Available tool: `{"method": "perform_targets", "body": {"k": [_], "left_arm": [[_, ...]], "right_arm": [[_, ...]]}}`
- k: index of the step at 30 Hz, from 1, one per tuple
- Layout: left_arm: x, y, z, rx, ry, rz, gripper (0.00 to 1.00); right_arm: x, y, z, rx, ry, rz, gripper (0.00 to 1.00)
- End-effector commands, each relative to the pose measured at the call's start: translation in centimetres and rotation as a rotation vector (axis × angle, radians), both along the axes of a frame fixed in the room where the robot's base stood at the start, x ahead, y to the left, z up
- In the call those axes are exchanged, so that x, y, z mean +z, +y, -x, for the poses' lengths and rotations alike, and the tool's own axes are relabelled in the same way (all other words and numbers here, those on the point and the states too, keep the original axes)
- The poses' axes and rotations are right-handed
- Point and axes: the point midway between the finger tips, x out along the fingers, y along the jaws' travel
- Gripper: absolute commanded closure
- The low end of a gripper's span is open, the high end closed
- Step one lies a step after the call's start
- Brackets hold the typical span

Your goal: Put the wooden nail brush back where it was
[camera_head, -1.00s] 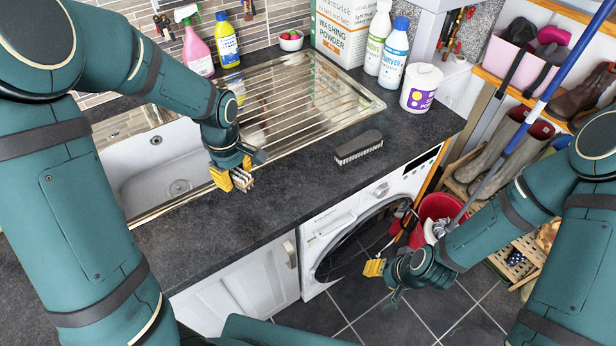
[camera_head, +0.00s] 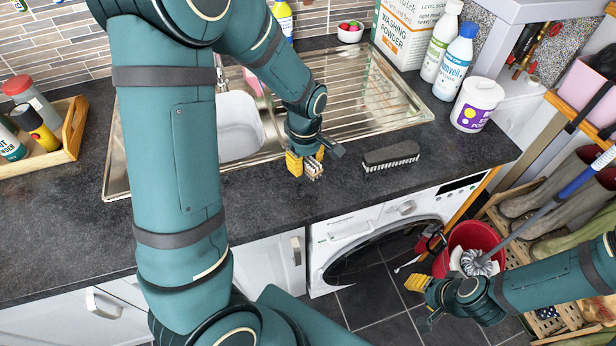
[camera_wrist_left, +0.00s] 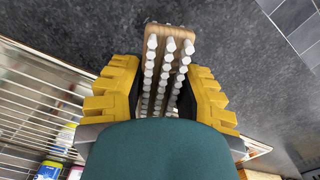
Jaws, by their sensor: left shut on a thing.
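The wooden nail brush (camera_wrist_left: 180,38) has a pale brown wooden body and rows of white bristles, which face the camera in the left wrist view. My left gripper (camera_head: 305,165) is shut on it, with a yellow finger on each side. In the head view the brush (camera_head: 314,170) shows as a small piece at the fingertips, over the dark worktop by the sink's front edge. I cannot tell whether it touches the worktop. My right gripper (camera_head: 424,298) is low, in front of the washing machine, away from the brush; its finger gap is unclear.
A dark brush with white bristles (camera_head: 390,156) lies on the worktop (camera_head: 240,200), right of my left gripper. The sink's ribbed drainer (camera_head: 370,95) is behind. A white tub (camera_head: 476,104) and bottles stand at back right. A wooden tray (camera_head: 72,128) with containers is at left.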

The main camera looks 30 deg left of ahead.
Motion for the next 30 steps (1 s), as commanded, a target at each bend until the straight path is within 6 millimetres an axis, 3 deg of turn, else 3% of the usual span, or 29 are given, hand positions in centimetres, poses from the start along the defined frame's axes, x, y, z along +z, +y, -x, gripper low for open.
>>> {"method": "perform_targets", "body": {"k": [15, 27, 28, 30], "left_arm": [[-5.5, 0.0, 0.1, -0.001, 0.002, 0.0, 1.0], [-6.0, 0.0, 0.0, -0.001, 0.0, 0.0, 1.0], [-5.9, 0.0, 0.0, -0.001, 0.0, 0.0, 0.57], [-5.9, 0.0, 0.0, -0.001, 0.0, 0.0, 0.42]], "right_arm": [[-0.9, 0.0, 0.3, 0.005, 0.007, -0.002, 0.53], [-1.3, 0.1, 0.4, 0.007, 0.009, -0.002, 0.53], [-1.2, 0.1, 0.4, 0.007, 0.009, -0.002, 0.53], [-1.2, 0.1, 0.4, 0.007, 0.009, -0.002, 0.53]]}}
